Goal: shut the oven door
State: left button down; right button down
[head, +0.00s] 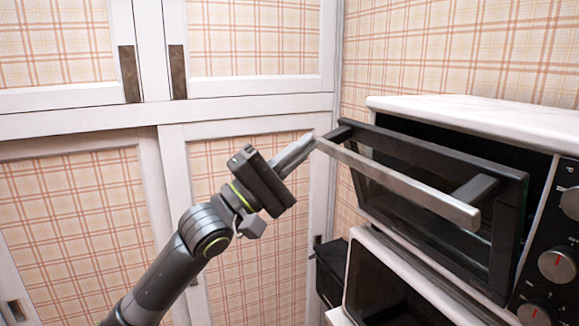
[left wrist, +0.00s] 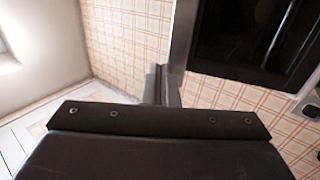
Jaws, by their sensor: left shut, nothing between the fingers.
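The oven (head: 470,112) stands at the right with a white top and a black control panel. Its black-framed glass door (head: 420,150) hangs partly open, its upper edge tilted out with a dark gap under the white top. A silver bar handle (head: 400,186) runs along the door's outer side. My left gripper (head: 308,142) is shut and empty at the far left end of the handle; I cannot tell whether it touches. In the left wrist view the closed fingers (left wrist: 161,72) are just beside the grey handle (left wrist: 184,35), with the dark door (left wrist: 240,40) behind.
A second white-framed appliance (head: 365,255) with a dark front sits below the oven. A small black box (head: 330,270) is left of it. White cabinet doors with plaid panels (head: 250,40) stand behind my left arm. Knobs (head: 557,266) line the oven's right side.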

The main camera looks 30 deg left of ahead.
aim_at(335, 131)
pick_arm(q)
jog(key=shift+g+y, duration=0.3)
jog(key=shift+g, duration=0.2)
jog(key=w+d+r+p, duration=0.1)
jog(key=r, duration=0.1)
jog(key=w+d+r+p, duration=0.1)
jog(key=w+r+p, duration=0.1)
jog(key=shift+w+d, duration=0.25)
jog(key=shift+d, duration=0.15)
jog(key=shift+p+x, duration=0.45)
jog(key=shift+x, duration=0.45)
jog(key=shift+w+f, duration=0.1)
jog(key=shift+w, duration=0.05)
